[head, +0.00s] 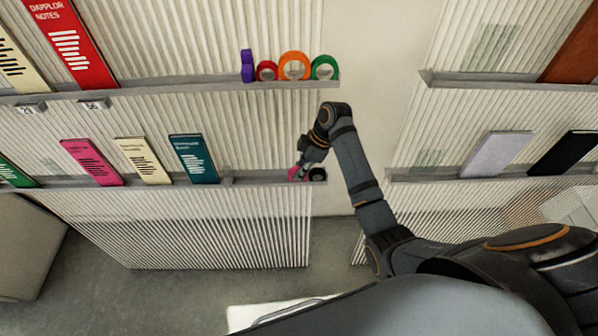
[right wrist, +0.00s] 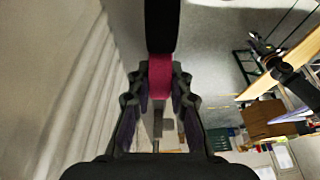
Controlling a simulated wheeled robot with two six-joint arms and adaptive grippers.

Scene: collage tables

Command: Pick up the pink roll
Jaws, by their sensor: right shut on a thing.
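The pink roll (head: 294,174) is at the right end of the lower ledge in the head view, partly hidden by my right gripper (head: 301,168). In the right wrist view, the pink roll (right wrist: 160,77) sits between the two fingers of my right gripper (right wrist: 159,92), which is shut on it. In the head view the roll is still at ledge level; I cannot tell whether it touches the ledge. My left gripper is not in view.
A black roll (head: 318,174) is right beside the pink one, at the ledge end. Purple, red (head: 266,70), orange (head: 294,66) and green rolls (head: 324,68) stand on the upper ledge. A teal book (head: 194,158) leans left of my gripper. A gap separates the two shelf panels.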

